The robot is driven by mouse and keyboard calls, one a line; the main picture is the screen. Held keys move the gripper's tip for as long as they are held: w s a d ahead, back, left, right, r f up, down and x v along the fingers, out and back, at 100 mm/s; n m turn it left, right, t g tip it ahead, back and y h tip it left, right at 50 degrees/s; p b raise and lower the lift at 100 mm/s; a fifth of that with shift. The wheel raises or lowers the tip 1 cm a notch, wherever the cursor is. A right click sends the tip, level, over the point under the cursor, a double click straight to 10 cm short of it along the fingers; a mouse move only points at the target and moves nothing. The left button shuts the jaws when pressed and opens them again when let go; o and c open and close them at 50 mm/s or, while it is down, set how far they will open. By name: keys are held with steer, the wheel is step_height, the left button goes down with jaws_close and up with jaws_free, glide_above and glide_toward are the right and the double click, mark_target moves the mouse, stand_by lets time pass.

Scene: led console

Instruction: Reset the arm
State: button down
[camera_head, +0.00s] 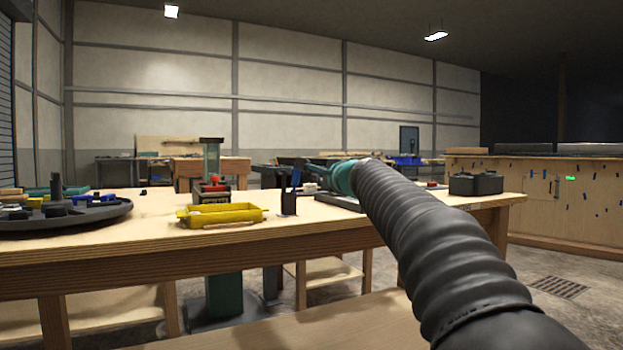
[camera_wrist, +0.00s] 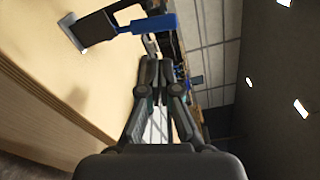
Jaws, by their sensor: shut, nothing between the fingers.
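My arm in its black ribbed sleeve reaches from the lower right over the wooden workbench (camera_head: 370,230) in the head view. Its teal end section is near the bench's middle, and my gripper beyond it is small and partly hidden there. In the wrist view my gripper (camera_wrist: 156,64) is shut and empty, its dark fingers meeting. A black holder (camera_head: 289,204) with a blue-topped piece (camera_head: 296,179) stands on the bench close to the gripper. In the wrist view a blue bar (camera_wrist: 155,24) on a black block (camera_wrist: 92,28) lies just past the fingertips, seemingly apart from them.
A yellow tray (camera_head: 222,216) and a red-and-black item (camera_head: 212,190) sit left of the holder. A round dark tray (camera_head: 65,217) with several parts is at far left. A black box (camera_head: 476,184) stands at right. The bench front is mostly clear.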

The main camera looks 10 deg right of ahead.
steer(key=s+f+n+g, duration=0.1)
steer(key=f, duration=0.2)
steer(key=s+f+n+g, duration=0.1)
steer(key=f+n, duration=0.1)
steer(key=f, duration=0.1)
steer(key=s+f+n+g, duration=0.1)
steer(key=s+f+n, duration=0.1)
steer(key=f, duration=0.2)
steer(key=shift+a+f, duration=0.1)
steer(key=shift+a, duration=0.3)
steer(key=s+f+n+g+h+p, duration=0.15)
steer(key=s+f+n+g, duration=0.3)
steer(key=s+f, duration=0.45)
steer(key=s+f+n+g+p, duration=0.25)
steer(key=s+f+n, duration=0.35)
steer(key=s, duration=0.5)
steer(key=s+d+f+n+h+p, duration=0.1)
steer(key=s+p, duration=0.2)
steer(key=s, duration=0.8)
steer(key=s+d+f+n+g+h+p, duration=0.1)
steer(key=s+f+h+p, duration=0.1)
steer(key=s, duration=1)
steer(key=shift+s+d+f+n+g+p, duration=0.15)
steer(key=shift+s+d+n+g+p, duration=0.2)
steer(key=shift+p, duration=0.5)
